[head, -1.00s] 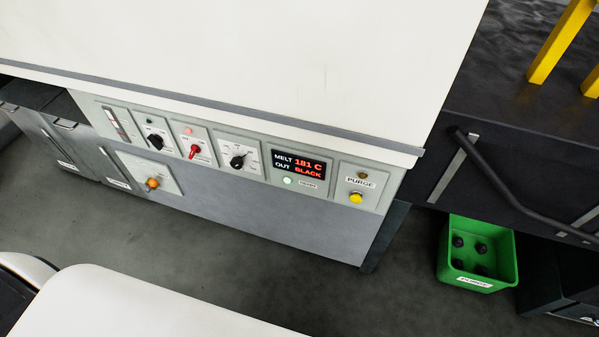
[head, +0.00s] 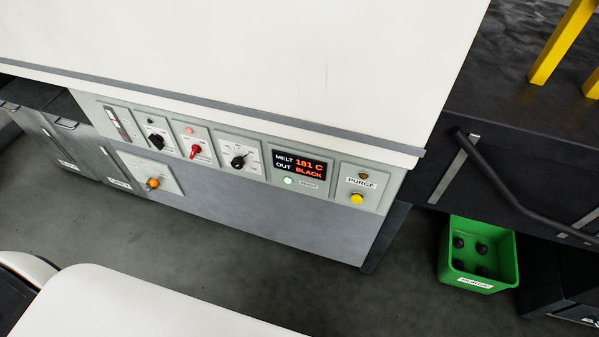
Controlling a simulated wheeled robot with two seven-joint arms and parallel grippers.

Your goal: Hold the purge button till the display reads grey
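The yellow purge button (head: 357,198) is on the panel under the PURGE label (head: 361,183), at the right end of the control strip. Nothing touches the button. Neither of my grippers shows in the head view.
Left of the display are a black knob (head: 238,161), a red-handled switch (head: 195,151) and another black knob (head: 157,141). An orange knob (head: 153,183) is lower. A green PURGE bin (head: 449,274) with several dark lumps stands on the floor at right.

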